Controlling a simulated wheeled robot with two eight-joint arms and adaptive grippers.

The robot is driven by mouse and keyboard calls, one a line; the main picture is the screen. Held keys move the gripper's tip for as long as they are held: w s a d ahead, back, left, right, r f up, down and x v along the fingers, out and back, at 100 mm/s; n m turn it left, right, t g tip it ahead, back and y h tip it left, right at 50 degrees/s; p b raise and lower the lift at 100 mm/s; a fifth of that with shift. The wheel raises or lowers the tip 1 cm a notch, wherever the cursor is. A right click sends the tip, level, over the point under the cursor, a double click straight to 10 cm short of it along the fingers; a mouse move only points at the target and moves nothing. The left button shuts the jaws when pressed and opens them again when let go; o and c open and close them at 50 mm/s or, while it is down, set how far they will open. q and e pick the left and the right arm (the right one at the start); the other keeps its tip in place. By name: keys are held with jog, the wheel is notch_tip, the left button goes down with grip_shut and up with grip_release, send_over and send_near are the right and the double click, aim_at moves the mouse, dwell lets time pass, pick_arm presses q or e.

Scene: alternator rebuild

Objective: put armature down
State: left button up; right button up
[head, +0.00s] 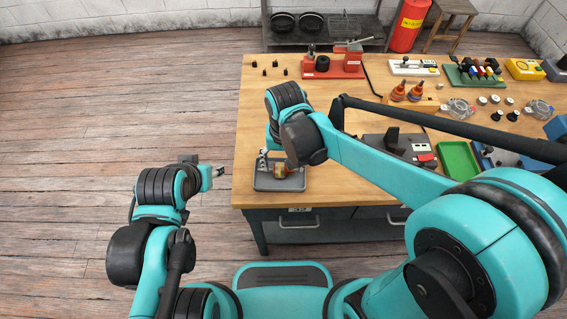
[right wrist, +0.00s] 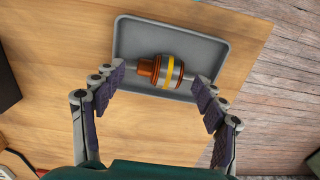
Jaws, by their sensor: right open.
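The armature (right wrist: 169,71), a copper-orange cylinder with a yellow band and a shaft, lies on its side in a grey tray (right wrist: 208,45) in the right wrist view. In the head view the armature (head: 283,171) and the tray (head: 290,186) are at the table's near left corner. My right gripper (right wrist: 159,77) is open, with a fingertip near each end of the armature's shaft. I cannot tell whether the fingertips touch it. In the head view my right gripper (head: 272,163) is partly hidden by its arm. My left gripper (head: 218,171) is off the table's left side, its jaws too small to read.
Several small black parts stand at the back left.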

aim_at(284, 168)
notch_tip(284, 168, up, 11)
jog(key=p, duration=0.4)
jog(key=s+d+t, duration=0.2)
jog(key=d+t, duration=0.1)
jog(key=d, duration=0.5)
jog(key=s+d+t, duration=0.3)
jog(key=d+t, duration=0.1)
jog(key=d, duration=0.4)
jog(key=shift+s+d+f, duration=0.15)
jog(key=shift+d, duration=0.2)
jog(key=shift+b, duration=0.3)
jog(key=shift+f+b, duration=0.65)
jog(key=shift+f, duration=0.05)
